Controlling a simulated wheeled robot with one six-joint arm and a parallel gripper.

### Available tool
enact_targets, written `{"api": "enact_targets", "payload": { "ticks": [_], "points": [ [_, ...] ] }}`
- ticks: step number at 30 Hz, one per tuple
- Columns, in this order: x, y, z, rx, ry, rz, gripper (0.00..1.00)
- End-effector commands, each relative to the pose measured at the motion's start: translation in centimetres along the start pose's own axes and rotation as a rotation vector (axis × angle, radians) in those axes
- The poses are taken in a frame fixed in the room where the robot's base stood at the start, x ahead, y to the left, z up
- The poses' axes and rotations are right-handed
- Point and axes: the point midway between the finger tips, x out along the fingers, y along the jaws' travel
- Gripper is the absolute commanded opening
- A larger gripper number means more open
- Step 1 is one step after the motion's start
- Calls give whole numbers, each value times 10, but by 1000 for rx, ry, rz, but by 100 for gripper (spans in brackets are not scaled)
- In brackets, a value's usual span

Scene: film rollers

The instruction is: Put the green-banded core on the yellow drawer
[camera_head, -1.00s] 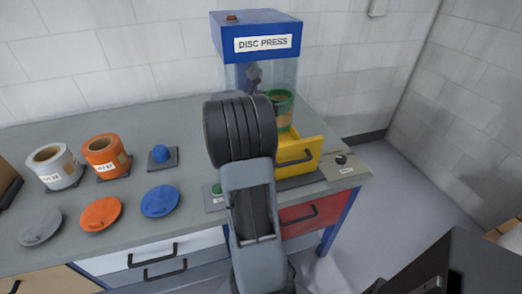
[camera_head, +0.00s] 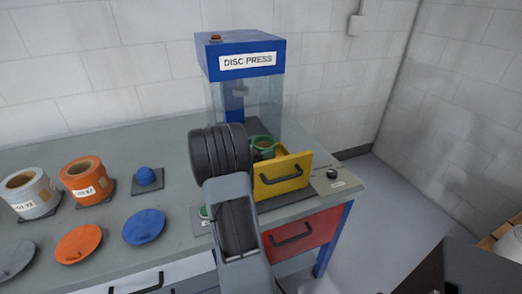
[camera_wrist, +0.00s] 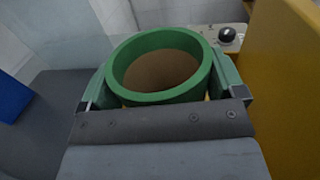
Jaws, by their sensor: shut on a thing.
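The green-banded core (camera_head: 263,142) is a hollow cylinder with a green rim and brown inside. It shows in the wrist view (camera_wrist: 158,42) between the two fingers of my gripper (camera_wrist: 165,88), which is shut on it. The core is roughly upright, low behind the front panel of the yellow drawer (camera_head: 284,175). The drawer is pulled out from the disc press (camera_head: 240,62). Its yellow wall fills the right of the wrist view (camera_wrist: 285,95). My arm hides part of the core and drawer in the head view. I cannot tell whether the core touches the drawer's floor.
A white core (camera_head: 33,196) and an orange core (camera_head: 87,181) stand at the left of the grey bench. Grey, orange (camera_head: 80,243) and blue (camera_head: 143,226) discs lie in front. A blue knob (camera_head: 146,177) and a black knob (camera_head: 332,174) are on plates.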

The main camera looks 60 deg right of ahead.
Motion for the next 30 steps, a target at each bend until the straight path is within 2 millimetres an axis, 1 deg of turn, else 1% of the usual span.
{"api": "enact_targets", "payload": {
  "ticks": [2,8,12,13,16,22,25,28,30],
  "points": [
    [0,0,-5,1,-1,0,62],
    [0,0,-4,2,-1,0,62],
    [0,0,-8,2,-1,0,62],
    [0,0,-8,1,-1,0,90],
    [0,0,-7,1,-1,0,99],
    [0,0,-7,1,-1,0,100],
    [0,0,-2,2,-1,0,100],
    [-12,1,-4,2,-1,3,100],
    [-24,1,-4,2,-1,5,100]
  ]
}}
